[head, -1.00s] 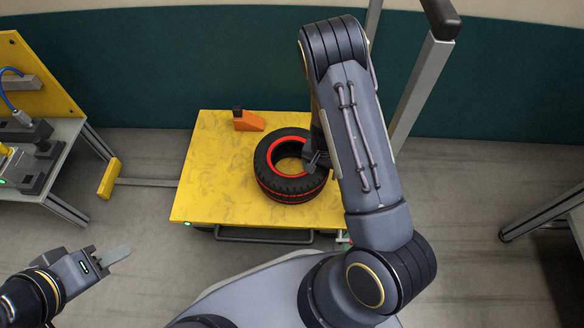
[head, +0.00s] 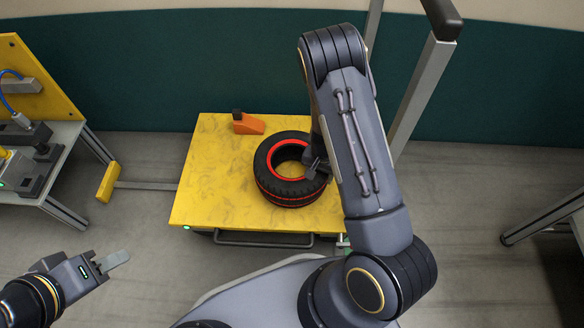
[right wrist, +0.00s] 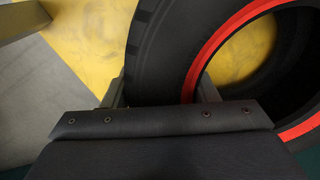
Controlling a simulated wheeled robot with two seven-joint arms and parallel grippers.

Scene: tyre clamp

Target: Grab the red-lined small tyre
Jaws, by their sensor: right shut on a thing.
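The red-lined tyre (head: 285,188) lies flat on a yellow platform (head: 212,190) in the head view. It has black tread, a red ring at the hole's rim and red stripes round its side. My right gripper (head: 319,166) is at the tyre's right side, partly hidden by my arm. In the right wrist view my right gripper (right wrist: 160,92) is shut on the tyre wall (right wrist: 165,55), one finger outside the tread and one inside the hole. My left gripper (head: 112,262) is at the lower left, away from the tyre; its fingers overlap, so its opening is unclear.
An orange block (head: 249,124) with a dark top stands on the platform's back edge. A workbench (head: 50,180) with a yellow panel is at the left. A grey post (head: 418,95) rises behind my right arm. Open floor lies left of the platform.

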